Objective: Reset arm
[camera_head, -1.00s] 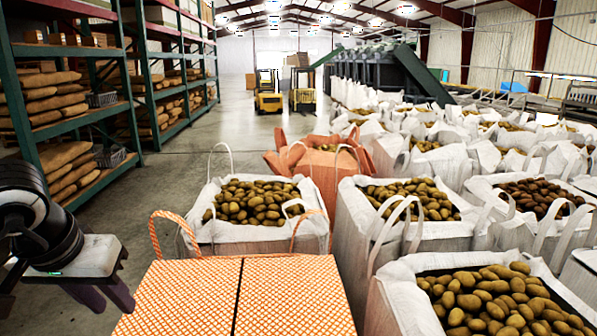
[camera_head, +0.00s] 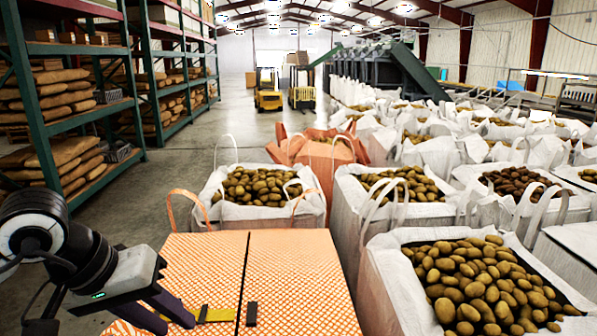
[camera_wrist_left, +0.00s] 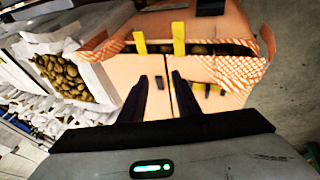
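My left gripper (camera_head: 176,318) reaches in from the lower left in the head view, over the front left part of an orange checked box-like bulk bag (camera_head: 290,265). In the left wrist view its two dark fingers (camera_wrist_left: 162,80) stand apart with nothing between them, above the pale orange top (camera_wrist_left: 118,75). I cannot tell whether the fingers touch it. My right gripper is in neither view.
Yellow strips (camera_wrist_left: 179,38) and a small dark block (camera_head: 251,313) lie on the orange top. White bulk bags of potatoes (camera_head: 375,260) crowd the right. Green shelving (camera_head: 95,115) stands left, with open floor (camera_head: 150,205) beside it. Forklifts (camera_head: 268,92) stand far back.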

